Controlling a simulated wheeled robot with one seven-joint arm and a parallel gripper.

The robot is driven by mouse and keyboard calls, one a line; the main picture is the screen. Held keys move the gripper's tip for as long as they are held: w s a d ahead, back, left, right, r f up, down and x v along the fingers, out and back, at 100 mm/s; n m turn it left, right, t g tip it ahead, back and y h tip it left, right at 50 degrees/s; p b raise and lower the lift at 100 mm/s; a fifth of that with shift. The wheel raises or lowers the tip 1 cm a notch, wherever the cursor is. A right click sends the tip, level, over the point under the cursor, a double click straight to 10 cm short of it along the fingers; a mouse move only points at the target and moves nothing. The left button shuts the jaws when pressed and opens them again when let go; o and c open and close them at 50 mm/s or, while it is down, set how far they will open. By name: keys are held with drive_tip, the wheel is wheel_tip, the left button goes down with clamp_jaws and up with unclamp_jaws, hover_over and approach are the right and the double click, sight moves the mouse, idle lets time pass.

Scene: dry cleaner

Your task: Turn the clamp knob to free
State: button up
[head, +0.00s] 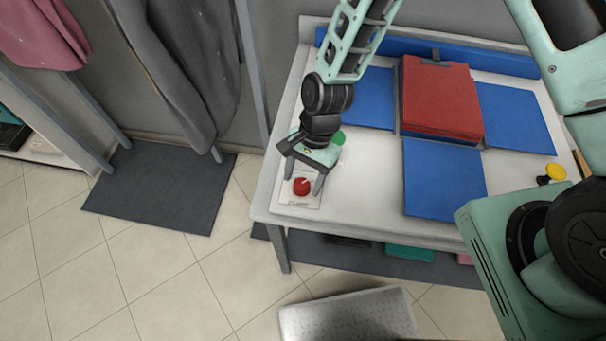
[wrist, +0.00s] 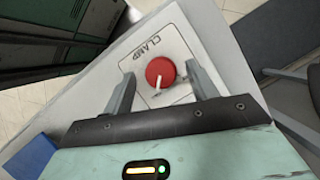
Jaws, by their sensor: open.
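The red clamp knob (head: 301,186) sits on a pale plate (head: 296,200) at the table's front left corner. In the wrist view the knob (wrist: 160,72) is round with a white pointer mark, and its plate (wrist: 176,46) reads "CLAMP". The pointer aims toward my gripper's side of the picture. My gripper (head: 304,184) is open over the plate, and in the wrist view its fingers (wrist: 163,91) stand on either side of the knob with gaps visible. A label at the plate's lower edge is too small to read in the head view.
The white table (head: 365,215) carries blue pads (head: 440,187) and a red folded piece (head: 438,97). A green round thing (head: 338,138) is just behind my gripper. A yellow knob (head: 555,172) is at the right.

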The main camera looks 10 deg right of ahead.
drive_tip(key=shift+f, duration=0.25)
drive_tip(key=c, duration=1)
